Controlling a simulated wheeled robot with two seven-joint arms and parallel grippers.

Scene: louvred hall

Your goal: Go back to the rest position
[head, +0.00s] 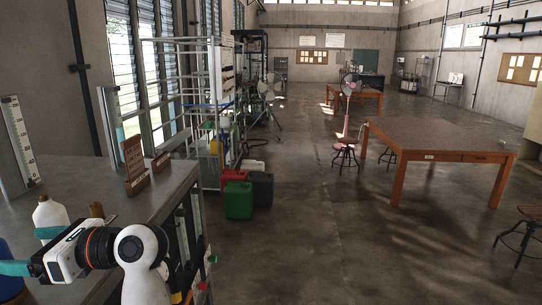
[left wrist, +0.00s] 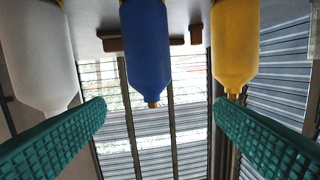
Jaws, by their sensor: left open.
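My left gripper (head: 28,250) is at the lower left of the head view, over the grey counter (head: 85,190). In the left wrist view its two green ribbed fingers (left wrist: 160,104) are spread apart with nothing clamped between them. A blue bottle (left wrist: 146,45) shows in the gap, a white bottle (left wrist: 38,50) on the left and a yellow bottle (left wrist: 234,45) on the right. This view looks upside down, with the caps pointing down. In the head view, the white bottle (head: 50,215) stands beside one finger. My right gripper is out of view.
A brown wooden rack (head: 134,160) stands on the counter beyond my arm. Green (head: 238,200) and red (head: 232,177) jerrycans stand on the floor by a shelving unit (head: 210,90). A wooden table (head: 435,140) with stools is on the right. The middle floor is clear.

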